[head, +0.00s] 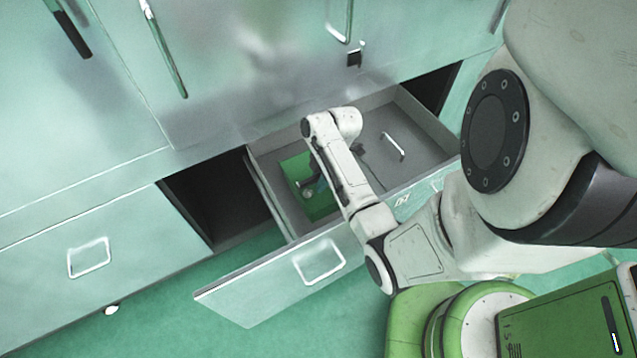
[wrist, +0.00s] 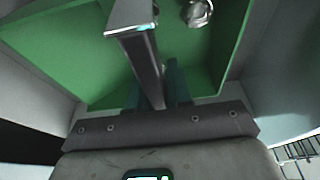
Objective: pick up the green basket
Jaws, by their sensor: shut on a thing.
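The green basket (head: 293,170) sits inside the left part of an open drawer in the head view. My arm reaches down over its right side and partly covers it. In the wrist view the green basket (wrist: 60,40) fills much of the picture, with its walls on both sides. My gripper (wrist: 160,88) has teal fingers closed on a grey bar (wrist: 142,58) that rises within the basket's outline. I cannot tell whether this bar is part of the basket or a separate thing. My gripper (head: 316,186) is small and mostly hidden in the head view.
A shiny round thing (wrist: 197,12) shows within the basket. The drawer (head: 427,119) also holds a thin light handle-like piece (head: 393,147) on the right. An open dark bay (head: 215,197) lies left of the drawer.

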